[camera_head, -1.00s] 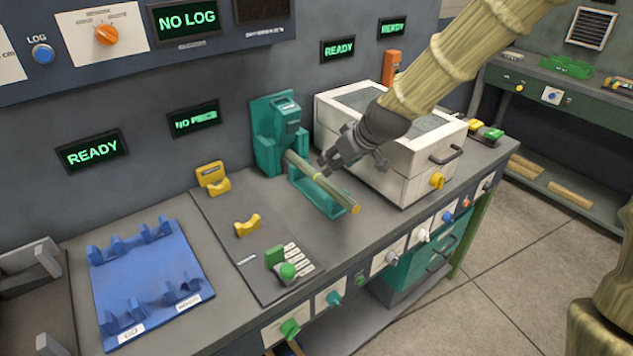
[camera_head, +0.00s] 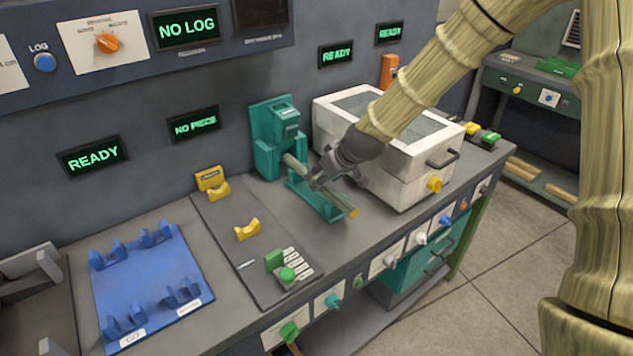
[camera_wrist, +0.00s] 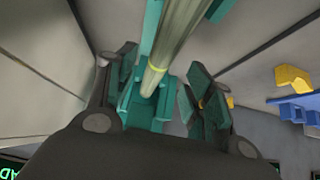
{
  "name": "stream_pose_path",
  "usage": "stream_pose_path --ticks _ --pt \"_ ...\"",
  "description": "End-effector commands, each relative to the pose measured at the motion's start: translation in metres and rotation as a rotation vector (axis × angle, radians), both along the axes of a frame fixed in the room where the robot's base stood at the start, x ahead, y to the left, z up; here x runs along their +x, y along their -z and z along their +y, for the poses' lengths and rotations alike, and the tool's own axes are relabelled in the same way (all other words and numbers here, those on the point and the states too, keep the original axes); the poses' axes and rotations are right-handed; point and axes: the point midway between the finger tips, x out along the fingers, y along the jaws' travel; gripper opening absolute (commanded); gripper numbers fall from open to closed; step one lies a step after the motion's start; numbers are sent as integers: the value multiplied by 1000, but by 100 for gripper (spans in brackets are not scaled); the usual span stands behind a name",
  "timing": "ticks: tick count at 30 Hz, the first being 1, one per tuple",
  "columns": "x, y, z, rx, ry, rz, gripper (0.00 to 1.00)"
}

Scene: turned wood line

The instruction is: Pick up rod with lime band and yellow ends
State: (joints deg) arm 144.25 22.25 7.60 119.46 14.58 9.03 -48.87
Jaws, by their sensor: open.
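The rod (camera_head: 346,206) is pale olive wood with a yellow end cap. It lies in the teal machine (camera_head: 275,145) and its teal cradle (camera_head: 318,204), sticking out toward the table's front. In the wrist view the rod (camera_wrist: 181,35) runs between my fingers, with a lime band (camera_wrist: 157,69) near them. My gripper (camera_head: 318,178) is open, its fingers on either side of the rod. In the wrist view my gripper (camera_wrist: 160,95) shows a gap on both sides. The rod's far end is hidden in the machine.
A white box with a glass lid (camera_head: 400,165) stands close on the right. A blue rack (camera_head: 150,285) lies further left. The wall is behind.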

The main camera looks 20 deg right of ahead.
Motion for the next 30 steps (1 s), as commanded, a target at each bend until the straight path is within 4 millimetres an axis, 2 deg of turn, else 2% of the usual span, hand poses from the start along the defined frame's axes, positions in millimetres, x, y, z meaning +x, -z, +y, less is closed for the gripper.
stream_pose_path --ticks 12,23,30 --pt "19 27 6 1 1 -1 52" --pt "21 31 7 1 1 -1 52" --pt "21 30 7 1 1 -1 8"
